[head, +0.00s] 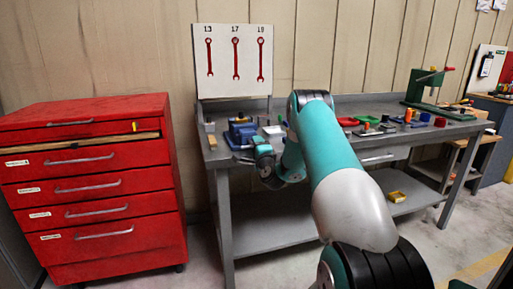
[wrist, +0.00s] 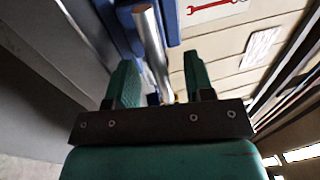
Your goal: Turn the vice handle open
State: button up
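The blue vice (head: 241,131) sits on the left part of the grey workbench. In the wrist view its blue body (wrist: 122,22) is at the top, and a bare metal bar, the vice handle (wrist: 149,38), runs down from there. My gripper (wrist: 157,68) is open, with one green finger on each side of the bar. Gaps show between the bar and both fingers; I cannot tell whether the bar's lower end touches anything. In the head view my gripper (head: 262,152) is just in front of the vice, and the handle cannot be made out there.
A red drawer cabinet (head: 95,185) stands left of the workbench (head: 222,172). A board with red wrenches (head: 233,62) rises behind the vice. Small coloured parts and a green press (head: 424,88) are on the bench's right side. A yellow bin (head: 396,197) is on the lower shelf.

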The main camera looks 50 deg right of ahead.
jog(key=b+v, duration=1.7)
jog(key=b, duration=0.5)
jog(key=shift+s+a, duration=0.15)
jog(key=shift+s, duration=0.05)
